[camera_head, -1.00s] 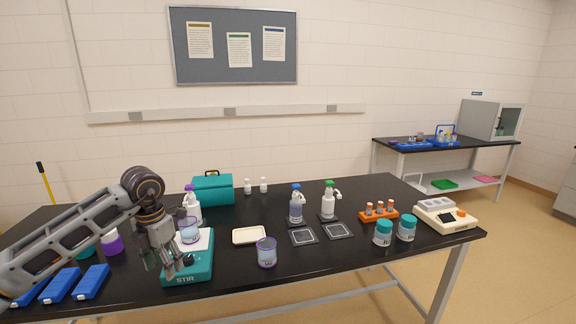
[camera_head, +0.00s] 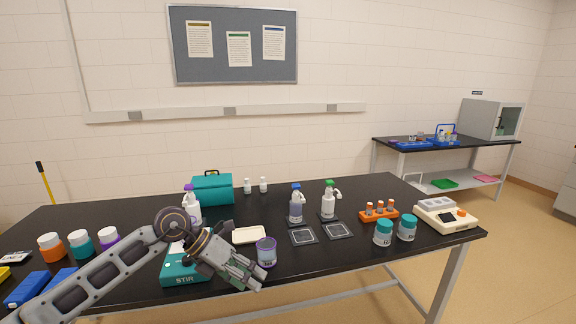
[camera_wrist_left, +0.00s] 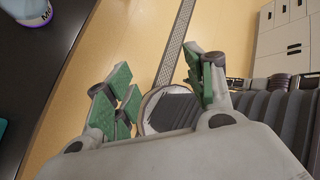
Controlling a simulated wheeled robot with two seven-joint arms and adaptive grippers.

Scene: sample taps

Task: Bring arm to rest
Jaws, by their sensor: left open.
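My left gripper (camera_head: 252,280) is open and empty. It hangs in front of the teal stirrer (camera_head: 185,273) and below the clear purple-rimmed jar (camera_head: 266,254), near the table's front edge. The same jar shows at the top left of that view (camera_wrist_left: 30,10). My left arm crosses the lower left of the head view and hides part of the stirrer's top. My right gripper is not in view.
The black table (camera_head: 340,262) holds a white tray (camera_head: 250,235), spray bottles (camera_head: 328,204), an orange rack (camera_head: 379,213), teal-lidded jars (camera_head: 383,232) and a cream device (camera_head: 444,215). Blue boxes (camera_head: 28,289) and lidded bottles (camera_head: 80,243) stand at left. Floor in front is clear.

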